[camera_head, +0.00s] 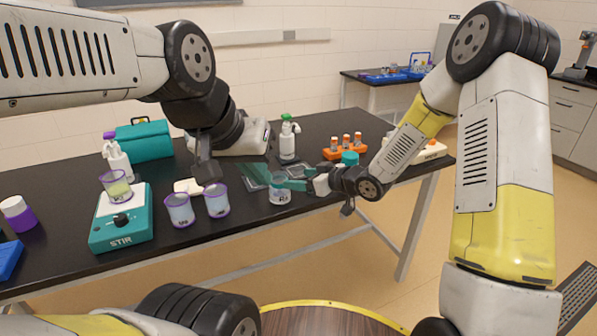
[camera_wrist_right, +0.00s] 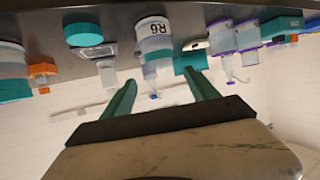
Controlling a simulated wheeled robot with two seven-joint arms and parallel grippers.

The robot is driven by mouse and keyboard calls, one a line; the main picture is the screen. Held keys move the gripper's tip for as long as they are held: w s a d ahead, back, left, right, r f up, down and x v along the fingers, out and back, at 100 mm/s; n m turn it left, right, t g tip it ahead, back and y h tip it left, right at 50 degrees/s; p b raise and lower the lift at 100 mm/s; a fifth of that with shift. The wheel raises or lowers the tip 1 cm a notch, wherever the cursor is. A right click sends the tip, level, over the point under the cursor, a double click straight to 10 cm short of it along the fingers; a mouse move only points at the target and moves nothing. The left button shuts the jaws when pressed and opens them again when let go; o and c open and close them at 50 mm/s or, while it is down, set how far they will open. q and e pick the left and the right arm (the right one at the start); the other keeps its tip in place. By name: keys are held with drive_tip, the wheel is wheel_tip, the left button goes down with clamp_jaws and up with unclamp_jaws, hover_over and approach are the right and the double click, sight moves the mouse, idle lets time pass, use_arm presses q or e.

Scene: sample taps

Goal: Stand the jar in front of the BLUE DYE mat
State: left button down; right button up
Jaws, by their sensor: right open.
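The jar (camera_head: 279,190) is clear with a white label and stands on the black table; its label reads R6 in the right wrist view (camera_wrist_right: 155,45), which shows the scene upside down. My right gripper (camera_head: 291,184) is open beside the jar, with its teal fingers reaching toward it. In the wrist view the jar appears between and beyond the fingertips, and no grip on it shows. Dark square mats (camera_head: 300,171) lie behind the jar; no BLUE DYE lettering can be read.
Two purple-rimmed beakers (camera_head: 178,210) and a white dish (camera_head: 187,187) stand left of the jar. A stir plate (camera_head: 122,221), a teal box (camera_head: 146,141), a wash bottle (camera_head: 288,140), a teal lidded item (camera_head: 350,158) and an orange vial rack (camera_head: 345,152) stand around. The table's front edge is close.

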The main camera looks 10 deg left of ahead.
drive_tip(key=s+d+r+m+t+h, duration=0.1)
drive_tip(key=s+d+r+m+h, duration=0.25)
drive_tip(key=d+r, duration=0.5)
drive_tip(key=s+d+r+m+t+h, duration=0.15)
drive_tip(key=d+r+h, duration=0.4)
drive_tip(key=d, duration=0.65)
drive_tip(key=s+d+r+m+g, duration=0.1)
drive_tip(key=s+m, duration=0.1)
drive_tip(key=s, duration=0.5)
drive_tip(key=s+d+r+m+g, duration=0.1)
drive_tip(key=s+d+r+m, duration=0.1)
drive_tip(key=s, duration=0.6)
drive_tip(key=s+d+r+m+g, duration=0.1)
drive_tip(key=s+r, duration=0.1)
drive_tip(key=s, duration=0.6)
drive_tip(key=shift+d+m+g, duration=0.3)
drive_tip(key=shift+m+g, duration=0.05)
drive_tip(key=shift+m, duration=0.05)
